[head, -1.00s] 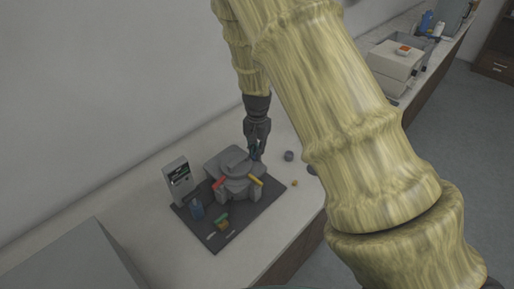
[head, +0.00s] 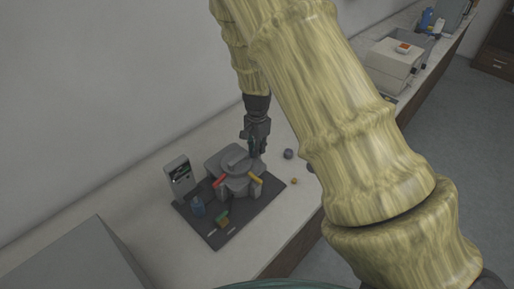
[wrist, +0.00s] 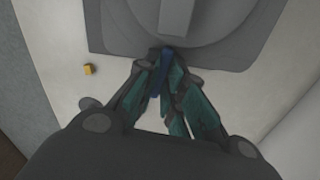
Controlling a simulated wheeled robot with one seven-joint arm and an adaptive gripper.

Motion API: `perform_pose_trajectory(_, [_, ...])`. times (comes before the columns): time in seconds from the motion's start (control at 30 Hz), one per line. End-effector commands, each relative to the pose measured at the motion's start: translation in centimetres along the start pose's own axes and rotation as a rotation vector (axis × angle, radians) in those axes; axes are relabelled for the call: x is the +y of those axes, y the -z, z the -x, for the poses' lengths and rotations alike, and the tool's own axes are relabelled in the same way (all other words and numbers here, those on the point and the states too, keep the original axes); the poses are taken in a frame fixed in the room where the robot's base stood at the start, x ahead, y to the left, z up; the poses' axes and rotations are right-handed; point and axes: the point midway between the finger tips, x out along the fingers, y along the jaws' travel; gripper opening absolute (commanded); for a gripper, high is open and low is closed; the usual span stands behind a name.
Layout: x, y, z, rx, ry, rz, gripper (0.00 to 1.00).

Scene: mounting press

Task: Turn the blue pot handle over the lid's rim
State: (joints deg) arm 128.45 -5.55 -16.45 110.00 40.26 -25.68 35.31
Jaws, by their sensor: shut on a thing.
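The grey pot with its round lid (head: 234,161) stands on a dark mat (head: 194,228). The lid also fills the top of the wrist view (wrist: 207,28), with a raised bar across it. A red handle (head: 219,181) and a yellow handle (head: 255,178) show at the pot's front. The blue pot handle (wrist: 164,66) is at the lid's near edge in the wrist view, between my fingers. My gripper (wrist: 165,58) is shut on it. In the head view my gripper (head: 256,152) is at the pot's back right and hides the blue handle. I cannot tell how far the handle is turned.
The counter's front right is mostly clear.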

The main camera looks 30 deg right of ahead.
Motion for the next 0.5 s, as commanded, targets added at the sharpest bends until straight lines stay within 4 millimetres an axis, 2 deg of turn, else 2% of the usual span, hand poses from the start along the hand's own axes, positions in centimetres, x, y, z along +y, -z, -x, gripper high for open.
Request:
perform_pose_trajectory(0.23, [-0.09,0.16,0.09,0.003,0.002,0.0,0.0])
perform_pose_trajectory(0.27, [-0.08,0.16,0.09,0.003,0.002,0.0,0.14])
perform_pose_trajectory(0.37, [-0.06,0.13,0.07,0.003,0.002,0.0,0.32])
perform_pose_trajectory(0.5, [-0.04,0.09,0.04,0.002,0.001,0.001,0.32])
